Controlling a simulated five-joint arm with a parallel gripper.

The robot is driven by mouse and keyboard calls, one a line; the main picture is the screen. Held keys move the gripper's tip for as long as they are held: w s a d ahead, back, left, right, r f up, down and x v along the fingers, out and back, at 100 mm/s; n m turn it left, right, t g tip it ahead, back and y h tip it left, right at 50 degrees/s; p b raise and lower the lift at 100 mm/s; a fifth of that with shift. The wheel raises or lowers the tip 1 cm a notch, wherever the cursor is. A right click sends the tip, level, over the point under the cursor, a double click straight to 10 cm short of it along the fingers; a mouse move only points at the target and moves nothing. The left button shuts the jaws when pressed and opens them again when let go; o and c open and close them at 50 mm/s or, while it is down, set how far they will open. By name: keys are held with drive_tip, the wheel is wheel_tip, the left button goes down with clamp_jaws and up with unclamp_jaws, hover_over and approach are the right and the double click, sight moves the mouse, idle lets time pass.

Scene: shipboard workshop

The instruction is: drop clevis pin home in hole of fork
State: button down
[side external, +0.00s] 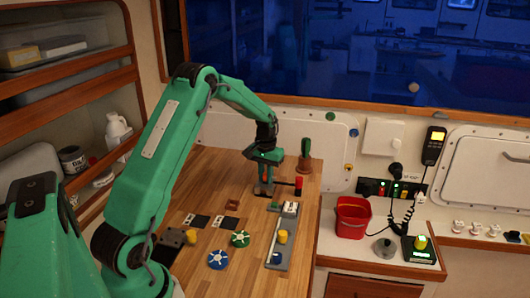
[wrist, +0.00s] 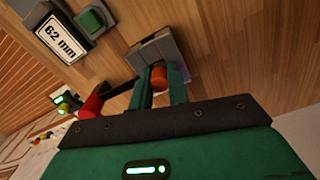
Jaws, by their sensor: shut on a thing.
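My gripper (wrist: 161,92) is shut on the clevis pin (wrist: 159,77), whose orange-red round end shows between the two green fingers in the wrist view. The grey fork (wrist: 150,45) stands on the wooden bench just beyond the fingertips. I cannot tell whether the pin's lower end is in the fork's hole. A black rod with a red end (wrist: 90,106) reaches out to the left beside the fingers; the red end also shows in the side view (side external: 298,186).
A grey rail (side external: 276,255) carries a yellow knob and a "62 mm" display (wrist: 60,38). Blue (side external: 218,259) and green (side external: 240,239) discs and dark plates lie nearer. A green object (side external: 305,152) stands behind. A red bucket (side external: 351,217) is at right.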

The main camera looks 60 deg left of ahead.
sight(265, 173)
drive_tip(key=c, duration=1.3)
unclamp_jaws()
drive_tip(key=shift+o, duration=0.2)
drive_tip(key=shift+w+d, duration=0.1)
drive_tip(key=shift+d, duration=0.05)
drive_tip(key=shift+a+r, duration=0.15)
drive_tip(key=shift+r, duration=1.8)
drive_tip(key=shift+a+r, duration=0.1)
drive_tip(key=shift+r, duration=1.85)
